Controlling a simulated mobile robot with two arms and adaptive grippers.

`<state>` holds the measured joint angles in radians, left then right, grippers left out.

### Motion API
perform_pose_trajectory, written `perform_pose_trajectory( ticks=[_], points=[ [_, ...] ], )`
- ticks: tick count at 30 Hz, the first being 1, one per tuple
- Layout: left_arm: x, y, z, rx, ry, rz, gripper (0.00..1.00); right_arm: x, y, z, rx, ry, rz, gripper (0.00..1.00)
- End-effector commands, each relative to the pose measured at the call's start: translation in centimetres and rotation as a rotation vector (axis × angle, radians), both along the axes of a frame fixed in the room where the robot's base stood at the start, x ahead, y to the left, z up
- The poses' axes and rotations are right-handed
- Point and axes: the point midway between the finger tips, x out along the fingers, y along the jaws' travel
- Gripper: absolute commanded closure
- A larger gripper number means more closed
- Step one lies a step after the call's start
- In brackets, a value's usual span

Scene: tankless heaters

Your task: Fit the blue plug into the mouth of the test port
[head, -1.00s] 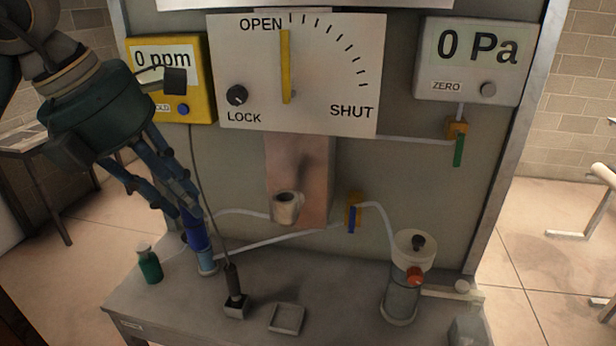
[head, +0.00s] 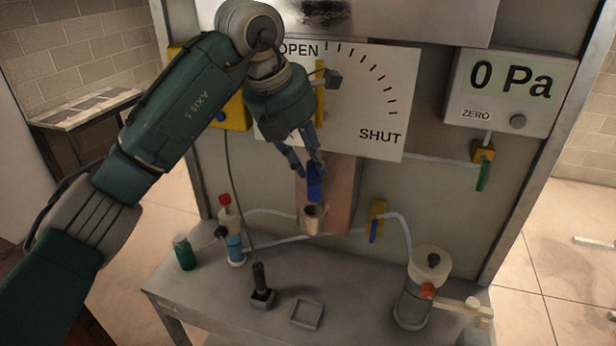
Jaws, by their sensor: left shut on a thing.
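My left gripper (head: 313,170) is shut on the blue plug (head: 315,184), which points down, nearly upright. The plug's lower end is right above the mouth of the test port (head: 312,220), a short pale cup-like tube on the tan upright plate. In this view the plug's end almost meets the rim; I cannot tell whether it touches or lines up in depth. The dark inside of the mouth still shows. My right gripper is not in view.
A blue-handled valve (head: 376,222) sits right of the port. The OPEN/SHUT dial panel (head: 380,100) stands behind my gripper.

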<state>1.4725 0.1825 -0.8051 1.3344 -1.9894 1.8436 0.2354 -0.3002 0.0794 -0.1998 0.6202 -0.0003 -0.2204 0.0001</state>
Motion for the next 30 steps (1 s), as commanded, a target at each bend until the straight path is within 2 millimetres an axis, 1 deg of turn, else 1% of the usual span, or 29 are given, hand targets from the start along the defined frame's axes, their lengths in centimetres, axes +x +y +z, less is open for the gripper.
perform_pose_trajectory(
  ticks=[1,3,8,15,18,26,27,29,30],
  points=[
    [-0.2,0.3,-1.2,0.003,0.009,-0.001,1.00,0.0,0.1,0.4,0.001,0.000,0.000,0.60],
    [-0.2,0.3,-2.0,0.002,0.007,-0.001,1.00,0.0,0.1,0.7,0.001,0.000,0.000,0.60],
    [-0.2,0.3,-3.2,0.001,0.006,0.000,1.00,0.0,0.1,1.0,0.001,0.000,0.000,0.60],
    [-0.3,0.3,-6.3,0.001,0.007,0.000,1.00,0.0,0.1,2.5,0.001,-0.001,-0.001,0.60],
    [-0.3,0.3,-6.9,0.001,0.004,-0.001,1.00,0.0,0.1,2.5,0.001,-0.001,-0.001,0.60],
    [-0.2,0.3,-7.1,0.001,0.004,-0.001,1.00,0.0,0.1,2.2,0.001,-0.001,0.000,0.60],
    [-0.2,0.3,-7.1,0.002,0.004,-0.001,0.72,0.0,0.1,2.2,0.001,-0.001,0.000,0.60],
    [-0.2,0.3,-7.0,0.001,0.004,0.000,0.60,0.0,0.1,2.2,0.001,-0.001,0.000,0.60],
    [-0.2,0.3,-7.0,0.001,0.004,0.000,0.57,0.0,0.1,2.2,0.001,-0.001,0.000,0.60]
  ],
)
